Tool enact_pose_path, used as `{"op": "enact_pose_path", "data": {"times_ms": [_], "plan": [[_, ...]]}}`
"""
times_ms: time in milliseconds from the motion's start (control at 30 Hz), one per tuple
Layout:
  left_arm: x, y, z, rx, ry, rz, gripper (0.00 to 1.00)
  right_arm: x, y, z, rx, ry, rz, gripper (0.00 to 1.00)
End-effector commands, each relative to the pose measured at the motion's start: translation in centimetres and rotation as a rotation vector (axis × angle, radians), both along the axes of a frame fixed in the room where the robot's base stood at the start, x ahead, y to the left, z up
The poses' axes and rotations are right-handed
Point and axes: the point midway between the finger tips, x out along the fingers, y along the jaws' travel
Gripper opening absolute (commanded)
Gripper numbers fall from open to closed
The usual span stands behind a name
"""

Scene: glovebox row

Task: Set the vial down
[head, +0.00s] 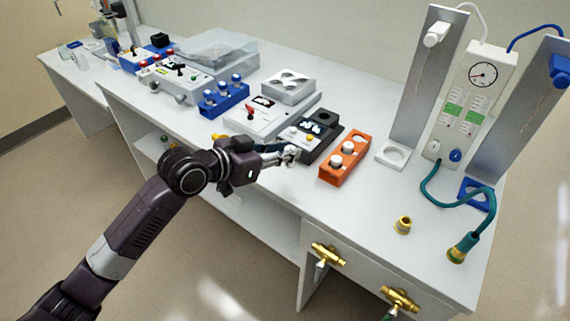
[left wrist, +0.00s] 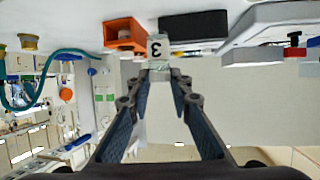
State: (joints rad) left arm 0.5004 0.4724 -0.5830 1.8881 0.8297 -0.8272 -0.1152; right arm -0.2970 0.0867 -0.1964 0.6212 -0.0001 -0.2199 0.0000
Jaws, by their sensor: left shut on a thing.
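My left gripper (head: 287,155) is shut on a small vial (head: 292,152), held near the table's front edge, in front of the dark display unit and left of the orange rack. In the left wrist view, which looks upside down, the vial (left wrist: 157,47) shows a white label with a 3 between the fingertips (left wrist: 165,75). The orange rack (head: 333,178) holds white-capped vials and also shows in the left wrist view (left wrist: 124,35). The vial's lower end is hard to make out. My right gripper is not in view.
The dark display unit (head: 318,127) and a grey device with a red knob (head: 258,122) stand behind the gripper. A blue rack (head: 223,99) is farther left. A brass fitting (head: 403,225) and a teal hose (head: 440,201) lie right. White table (head: 345,212) is clear before the orange rack.

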Motion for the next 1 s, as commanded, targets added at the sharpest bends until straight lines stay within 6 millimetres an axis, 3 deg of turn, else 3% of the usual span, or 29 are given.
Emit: {"op": "enact_pose_path", "data": {"times_ms": [400, 833, 867, 1000], "plan": [[0.0, 0.0, -4.8, -0.001, 0.001, 0.001, 0.0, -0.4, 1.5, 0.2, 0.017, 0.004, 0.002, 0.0], [0.0, 0.0, -5.5, 0.0, -0.001, 0.0, 0.0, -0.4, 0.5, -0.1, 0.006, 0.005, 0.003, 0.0], [0.0, 0.0, -5.5, 0.0, -0.001, 0.0, 0.21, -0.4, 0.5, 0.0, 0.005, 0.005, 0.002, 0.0], [0.0, 0.0, -5.4, 0.001, -0.001, 0.0, 0.37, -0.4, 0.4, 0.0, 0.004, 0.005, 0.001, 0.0]]}}
